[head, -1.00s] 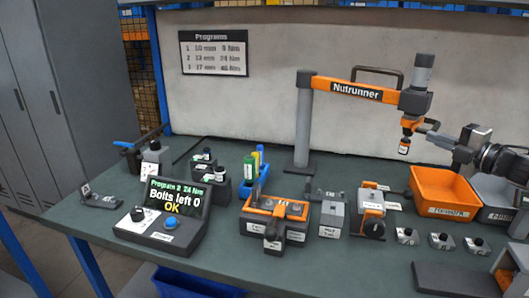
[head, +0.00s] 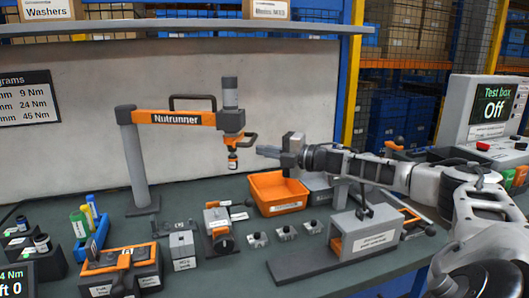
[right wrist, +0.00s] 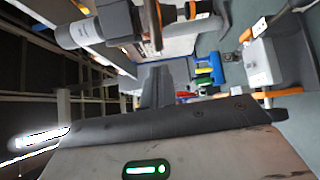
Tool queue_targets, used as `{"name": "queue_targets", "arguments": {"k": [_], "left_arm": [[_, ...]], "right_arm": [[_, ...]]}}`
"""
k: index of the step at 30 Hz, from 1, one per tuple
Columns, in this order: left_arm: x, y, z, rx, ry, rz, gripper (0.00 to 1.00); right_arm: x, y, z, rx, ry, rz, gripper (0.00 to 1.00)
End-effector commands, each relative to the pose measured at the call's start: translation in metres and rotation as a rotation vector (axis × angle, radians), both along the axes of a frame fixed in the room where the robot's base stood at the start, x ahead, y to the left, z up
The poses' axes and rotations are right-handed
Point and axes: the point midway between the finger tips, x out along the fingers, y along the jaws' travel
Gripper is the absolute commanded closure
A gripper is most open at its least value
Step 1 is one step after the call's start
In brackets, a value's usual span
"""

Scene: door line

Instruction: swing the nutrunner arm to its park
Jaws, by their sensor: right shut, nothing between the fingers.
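The nutrunner arm (head: 172,118) is an orange beam labelled "Nutrunner" on a grey post, reaching right over the bench. In the right wrist view the gripper's dark fingers (right wrist: 157,85) show in the middle and a grey cylinder of the tool lies at upper left. My left gripper is out of view.
An orange bin (head: 278,207) stands below my right gripper. A grey fixture (head: 362,235), several small blocks and an orange-topped tool block (head: 120,268) stand on the bench. A test box (head: 484,108) reading "Off" is at right. A shelf runs above.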

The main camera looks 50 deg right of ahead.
Motion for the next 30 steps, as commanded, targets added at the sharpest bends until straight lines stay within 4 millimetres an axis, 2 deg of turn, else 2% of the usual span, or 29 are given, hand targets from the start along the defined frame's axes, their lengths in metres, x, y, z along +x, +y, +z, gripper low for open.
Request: {"name": "queue_targets", "arguments": {"k": [9,13,18,30], "left_arm": [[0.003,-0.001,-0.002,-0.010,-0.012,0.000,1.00],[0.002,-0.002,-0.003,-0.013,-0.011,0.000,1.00],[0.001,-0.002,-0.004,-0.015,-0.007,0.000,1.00],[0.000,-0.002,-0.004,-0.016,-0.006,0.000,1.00]], "right_arm": [[-0.016,-0.053,-0.001,0.002,-0.002,0.000,1.00],[-0.021,-0.068,-0.001,0.001,-0.002,0.003,1.00],[-0.024,-0.077,-0.001,0.002,0.002,0.005,1.00],[-0.025,-0.078,-0.001,0.001,0.004,0.006,1.00]]}}
